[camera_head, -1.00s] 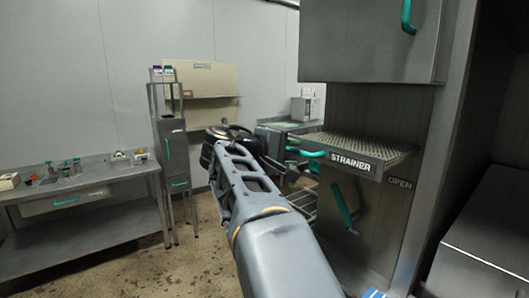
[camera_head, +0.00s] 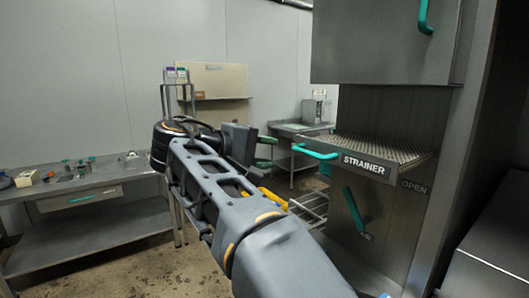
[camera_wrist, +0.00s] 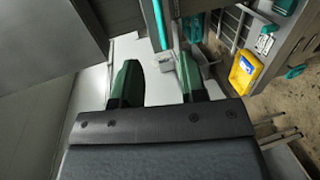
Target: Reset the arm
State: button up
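My arm reaches from the bottom right of the head view up to the middle left, its black joint in front of the side table. My gripper does not show clearly in the head view. In the wrist view my gripper (camera_wrist: 160,80) has its two dark green fingers apart, with nothing held between them. A teal bar and a pale surface show beyond the fingertips.
The strainer (camera_head: 367,164) with its teal handle and mesh top stands right of my arm. A steel table (camera_head: 90,240) with small items is at left. A narrow stand (camera_head: 178,95) is partly hidden behind my arm. A yellow bin (camera_wrist: 244,70) shows in the wrist view.

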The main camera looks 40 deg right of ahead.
dwell(0.3)
jog(key=w+a+f+n+t+y+p, duration=0.1)
jog(key=w+a+f+n+t+y, duration=0.15)
jog(key=f, duration=0.55)
jog(key=w+a+f+n+t+y+p, duration=0.1)
jog(key=w+a+f+t+y, duration=0.25)
jog(key=f, duration=0.45)
jog(key=s+a+f+m+y+p, duration=0.1)
jog(key=s+a+f+y+p, duration=0.1)
jog(key=s+a+f+y, duration=0.2)
jog(key=s+a+f+y+p, duration=0.3)
jog(key=s+a+f+y, duration=0.1)
jog(key=a+f, duration=0.3)
jog(key=shift+a+f+m+y, duration=0.4)
jog(key=shift+a+y, duration=0.4)
jog(key=shift+a, duration=0.2)
jog(key=shift+d, duration=0.15)
